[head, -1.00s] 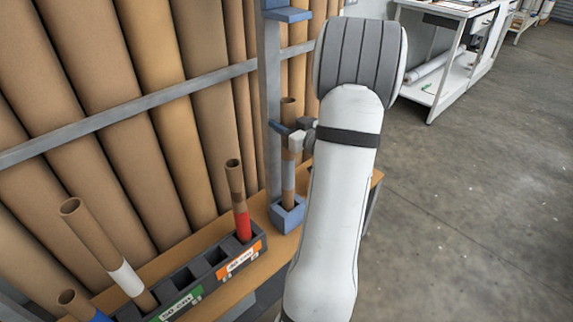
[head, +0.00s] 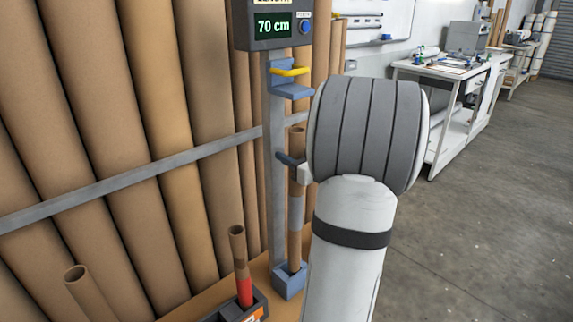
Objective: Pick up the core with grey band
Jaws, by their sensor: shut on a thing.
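The core with grey band (head: 296,213) is a slim brown tube, upright at a measuring post. Its grey band is below the middle, with bare brown tube beneath. Its lower end is at the mouth of the blue socket (head: 289,283); I cannot tell if it is inside or just clear. My gripper (head: 303,174) is shut on the core above the band, mostly hidden behind my arm's wrist. The core's open top stands below the blue sliding stop with a yellow handle (head: 290,71).
The display (head: 272,25) reads 70 cm. A red-banded core (head: 243,285) stands in a dark rack at bottom; another core (head: 76,274) is at lower left. Large brown tubes line the left wall. A white workbench (head: 455,75) is at right, with open floor before it.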

